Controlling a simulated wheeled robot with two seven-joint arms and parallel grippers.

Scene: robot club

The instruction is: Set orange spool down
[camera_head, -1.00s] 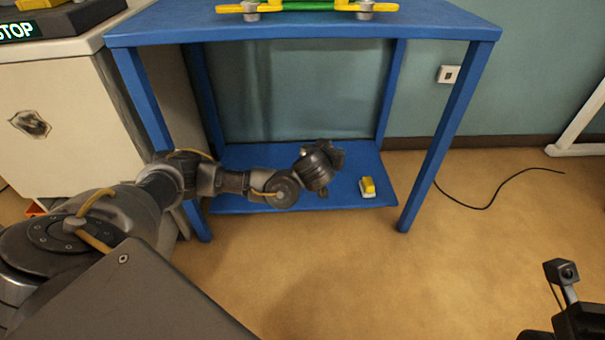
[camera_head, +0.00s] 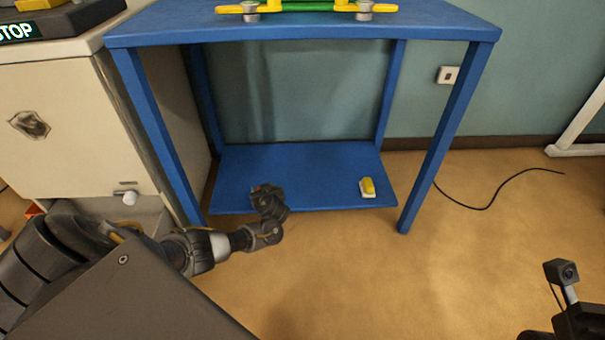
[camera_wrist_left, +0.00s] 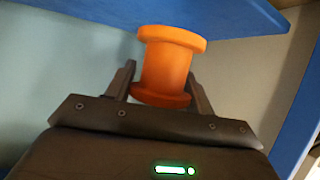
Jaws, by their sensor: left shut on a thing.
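The orange spool (camera_wrist_left: 168,66) is between the two fingers of my left gripper (camera_wrist_left: 162,84) in the left wrist view, and the fingers are shut on it. Its flanged end points away from the gripper, towards a blue board across the top of that view. In the head view my left gripper (camera_head: 268,197) is over the front left part of the blue table's lower shelf (camera_head: 315,165). The spool is mostly or wholly hidden there by the gripper. I cannot tell whether it touches the shelf.
A small yellow and white object (camera_head: 367,188) lies on the lower shelf at the right. Blue legs stand at the corners, with the tabletop (camera_head: 300,28) above. A white cabinet (camera_head: 60,130) is at the left. The middle of the lower shelf is clear.

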